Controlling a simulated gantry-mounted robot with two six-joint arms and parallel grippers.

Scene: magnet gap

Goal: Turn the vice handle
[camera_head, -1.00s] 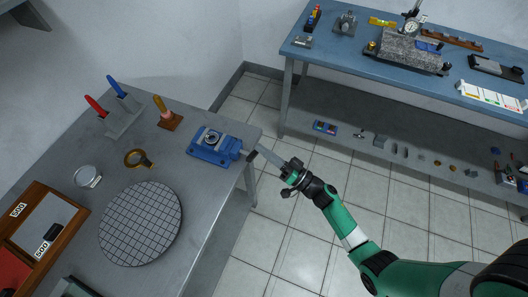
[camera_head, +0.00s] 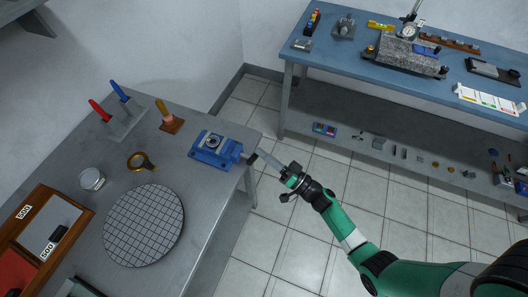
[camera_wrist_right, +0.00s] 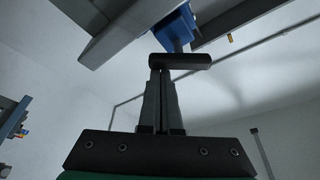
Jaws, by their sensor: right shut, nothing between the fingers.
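The blue vice (camera_head: 212,149) sits at the right edge of the grey bench, and part of it shows at the top of the right wrist view (camera_wrist_right: 176,27). Its dark handle bar (camera_wrist_right: 180,61) lies crosswise at the tips of my right gripper (camera_wrist_right: 161,76). In the head view the handle (camera_head: 251,159) sticks out past the bench edge on the vice's right side. My right gripper (camera_head: 260,153) reaches it from the right, its fingers closed together with nothing between them. The fingertips look in contact with or very close to the bar; I cannot tell which. My left gripper is not in view.
The grey bench also holds a round gridded plate (camera_head: 144,225), a magnifier (camera_head: 140,161), a rack with red and blue handles (camera_head: 125,124) and a wooden-handled tool (camera_head: 167,115). A blue-topped bench (camera_head: 345,55) stands behind. Open tiled floor lies between the benches.

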